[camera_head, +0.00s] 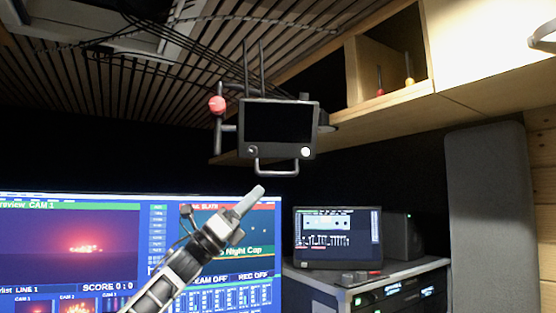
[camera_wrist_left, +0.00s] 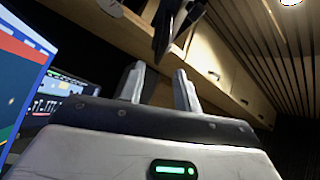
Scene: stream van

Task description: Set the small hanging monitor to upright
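The small hanging monitor (camera_head: 279,122) has a dark screen, a black frame and a light round knob at its lower right. It hangs below the ceiling at top centre of the head view, with a bar handle (camera_head: 276,173) under it and a red knob (camera_head: 217,104) on its bracket at the left. How far its face tilts is hard to tell. My left gripper (camera_head: 249,202) is below the handle in the picture, apart from it. In the left wrist view its two fingers (camera_wrist_left: 158,88) stand apart with nothing between them. My right gripper is not in view.
A large lit screen (camera_head: 85,245) fills the lower left. A smaller lit screen (camera_head: 338,238) stands on an equipment rack (camera_head: 365,283) at lower right. A wooden shelf (camera_head: 395,115) and cabinet are right of the monitor. Cables run along the slatted ceiling (camera_head: 95,85).

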